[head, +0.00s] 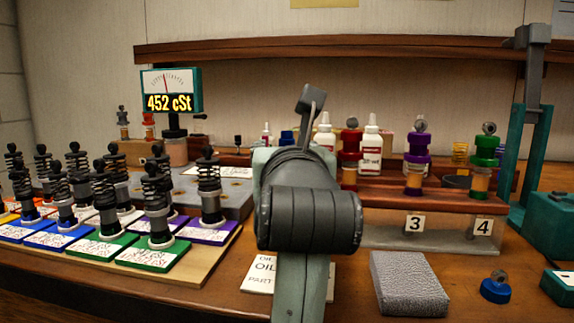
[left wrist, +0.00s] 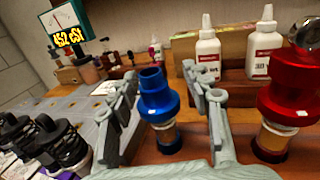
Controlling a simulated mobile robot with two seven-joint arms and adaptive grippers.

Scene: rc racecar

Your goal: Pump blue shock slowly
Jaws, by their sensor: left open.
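The blue shock (left wrist: 160,103) stands upright in the left wrist view, with a blue upper body, an open-looking top and a clear amber section below. My left gripper (left wrist: 160,82) is open, with one finger on each side of the blue shock; I cannot tell whether either finger touches it. In the head view my left arm (head: 310,215) hides most of the blue shock. A blue cap with a grey eye (head: 495,288) lies apart on the table at the right. My right gripper is not in view.
A red shock (left wrist: 290,105) stands close to the right finger. Purple (head: 414,160) and green (head: 484,160) shocks stand farther right on the rack. White bottles (head: 371,148) are behind. A display (head: 170,92) reads 452 cSt. Black-spring shocks fill the left; a grey block (head: 408,284) lies in front.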

